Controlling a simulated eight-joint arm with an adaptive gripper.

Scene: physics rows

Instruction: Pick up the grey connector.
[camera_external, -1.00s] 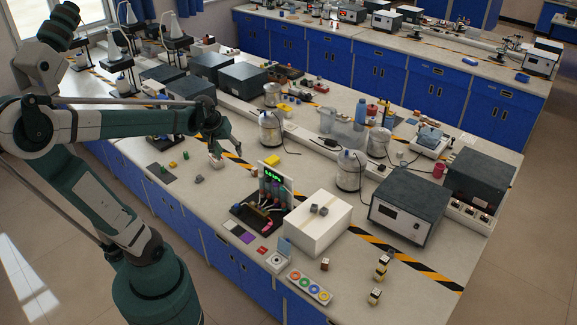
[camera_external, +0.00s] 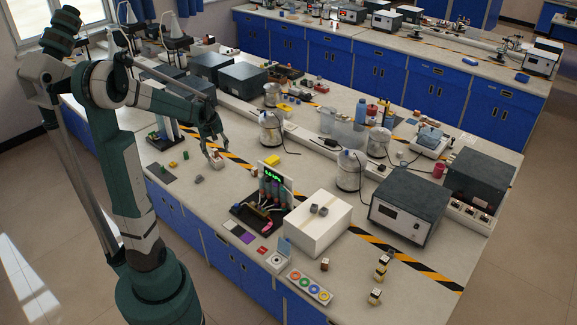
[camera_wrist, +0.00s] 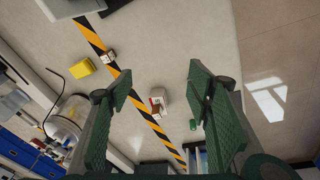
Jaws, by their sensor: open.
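A small grey piece (camera_external: 199,179), which may be the grey connector, lies on the bench left of the white box. Two more small dark grey pieces (camera_external: 318,210) sit on top of the white box (camera_external: 318,226), so I cannot tell for sure which is the connector. My gripper (camera_external: 216,158) is above the bench, up and right of the lone grey piece.
A yellow block (camera_external: 272,160) and the display board (camera_external: 275,185) stand right of my gripper. A green piece (camera_external: 186,156) and a dark mat (camera_external: 161,173) lie to the left. The bench's front edge is close to the grey piece.

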